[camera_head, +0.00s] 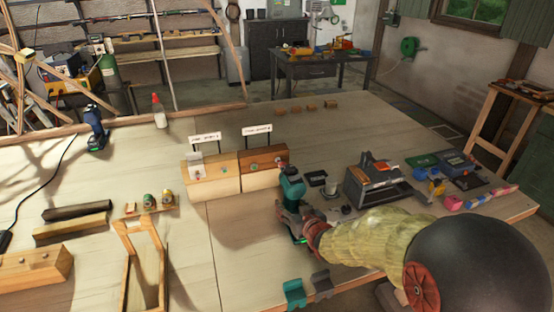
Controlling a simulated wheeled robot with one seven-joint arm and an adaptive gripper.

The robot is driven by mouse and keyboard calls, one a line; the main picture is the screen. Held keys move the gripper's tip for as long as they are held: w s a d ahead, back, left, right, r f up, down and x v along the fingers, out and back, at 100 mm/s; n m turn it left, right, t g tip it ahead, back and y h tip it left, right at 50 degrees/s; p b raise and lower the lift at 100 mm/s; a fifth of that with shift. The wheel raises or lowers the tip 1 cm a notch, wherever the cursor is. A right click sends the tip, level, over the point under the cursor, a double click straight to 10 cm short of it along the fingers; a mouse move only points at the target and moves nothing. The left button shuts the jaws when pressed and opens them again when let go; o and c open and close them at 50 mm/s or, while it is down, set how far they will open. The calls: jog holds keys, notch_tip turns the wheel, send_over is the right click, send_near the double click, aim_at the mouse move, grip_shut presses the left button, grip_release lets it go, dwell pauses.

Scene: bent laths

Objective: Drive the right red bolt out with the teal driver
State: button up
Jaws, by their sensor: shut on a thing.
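My gripper (294,212) is shut on the teal driver (292,187) and holds it upright at the right part of the bench. The driver's head is close to the right end of a reddish-brown wooden block (262,179), on its near side. A small bolt head (252,172) shows on this block's face, and another spot (281,163) near its right end may be the right red bolt. Their colour is too small to be sure of. I cannot tell whether the driver's bit touches a bolt.
A paler block (225,185) stands directly left, with a label sign (205,137) behind it. A grey and orange machine (373,180) and small parts lie right of my gripper. A blue drill (95,128) and white bottle (159,112) stand at the back left.

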jog(key=shift+r+p, duration=0.9)
jog(key=shift+r, duration=0.85)
jog(key=shift+w, duration=0.1)
